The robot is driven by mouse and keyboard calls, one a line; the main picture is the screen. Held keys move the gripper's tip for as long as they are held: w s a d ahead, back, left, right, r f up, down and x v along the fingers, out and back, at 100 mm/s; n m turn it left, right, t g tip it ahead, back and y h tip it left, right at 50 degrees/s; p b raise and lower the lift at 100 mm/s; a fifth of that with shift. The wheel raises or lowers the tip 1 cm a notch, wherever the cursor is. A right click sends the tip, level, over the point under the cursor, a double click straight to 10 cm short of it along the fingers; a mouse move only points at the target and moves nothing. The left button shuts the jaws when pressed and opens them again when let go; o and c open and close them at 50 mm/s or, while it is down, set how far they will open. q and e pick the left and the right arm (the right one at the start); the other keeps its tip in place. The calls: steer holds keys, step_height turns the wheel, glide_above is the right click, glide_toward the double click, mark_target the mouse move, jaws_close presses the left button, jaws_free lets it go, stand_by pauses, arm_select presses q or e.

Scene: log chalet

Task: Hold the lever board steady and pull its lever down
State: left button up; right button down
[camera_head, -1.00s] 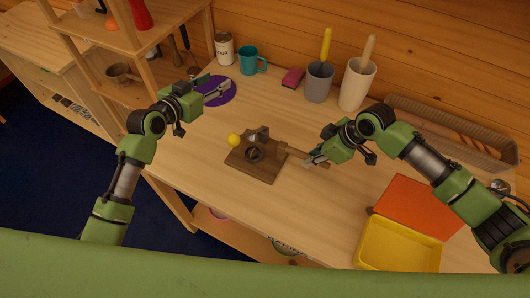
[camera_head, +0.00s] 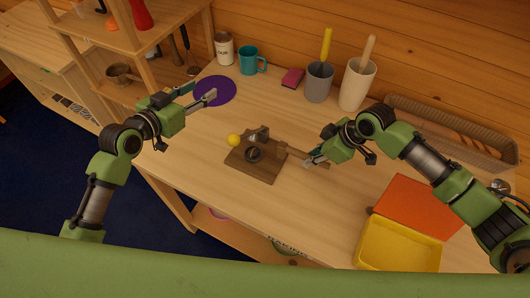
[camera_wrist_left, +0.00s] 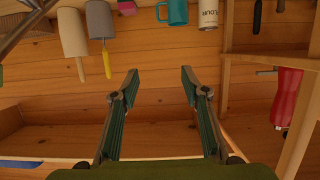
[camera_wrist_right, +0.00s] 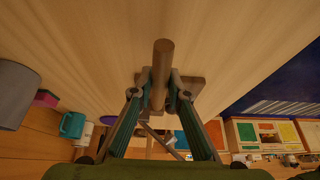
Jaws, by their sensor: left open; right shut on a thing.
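The lever board (camera_head: 242,164) lies on the table, a brown wooden plate with a dark round part, a metal piece and a yellow ball knob (camera_head: 234,141) at its left. A wooden handle (camera_head: 294,153) sticks out from its right side. My right gripper (camera_head: 313,161) is shut on this handle. In the right wrist view the round handle end (camera_wrist_right: 163,48) stands out between the fingers (camera_wrist_right: 159,78); the board is largely hidden behind them. My left gripper (camera_head: 203,92) is open and empty, above the table's left part, up and left of the yellow knob. Its spread fingers (camera_wrist_left: 157,82) show in the left wrist view.
A purple disc (camera_head: 222,91) lies by my left gripper. A flour can (camera_head: 224,50), teal mug (camera_head: 249,60), pink block and two utensil pots stand at the back. A shelf (camera_head: 150,77) stands left.

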arm_select(q)
steer(key=shift+c, duration=0.4)
steer(key=c, duration=0.7)
steer(key=shift+s+d+f, duration=0.1)
steer(key=shift+s+f, duration=0.15)
steer(key=shift+s, duration=0.1)
jaws_close()
steer(key=s+d+r+n+t, duration=0.1)
steer(key=s+d+r, duration=0.25)
steer(key=s, duration=0.75)
steer(key=s+d+r+n+t, duration=0.15)
steer(key=s+d, duration=0.25)
steer(key=s, duration=0.6)
glide_above(229, 141)
steer(key=w, duration=0.2)
steer(key=shift+d+m+h, duration=0.15)
steer(key=shift+m+h, duration=0.15)
steer(key=shift+m, duration=0.15)
steer(key=f, duration=0.1)
steer(key=s+f, duration=0.1)
steer(key=f, duration=0.1)
steer(key=shift+s, duration=0.2)
steer(key=shift+s+f, duration=0.3)
steer(key=shift+f, duration=0.15)
